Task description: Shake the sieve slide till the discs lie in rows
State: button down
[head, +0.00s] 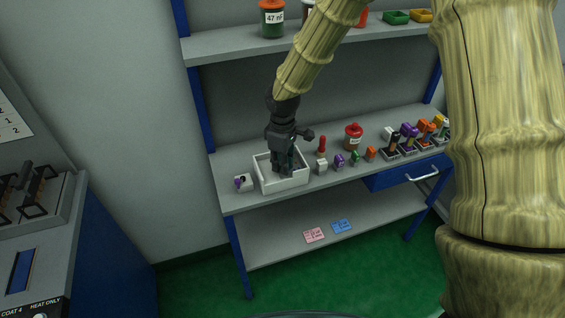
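My gripper (284,168) is black and points down over a white open box (282,186) on the grey bench. Its fingertips reach down inside the box's walls, and I cannot tell whether they are open or closed on something. The gripper covers most of the box's inside. I cannot make out a sieve slide or any discs in this view; whether they lie in the box is hidden.
Several small coloured items and a red-lidded jar (353,136) stand to the right. A blue drawer (408,173) hangs under the bench. A shelf (240,46) runs above.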

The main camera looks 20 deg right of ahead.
jog(key=shift+a+p, duration=0.3)
jog(key=shift+a, duration=1.1)
jog(key=c, duration=1.3)
grip_release()
jog(key=shift+c, duration=0.2)
jog(key=shift+d, duration=0.15)
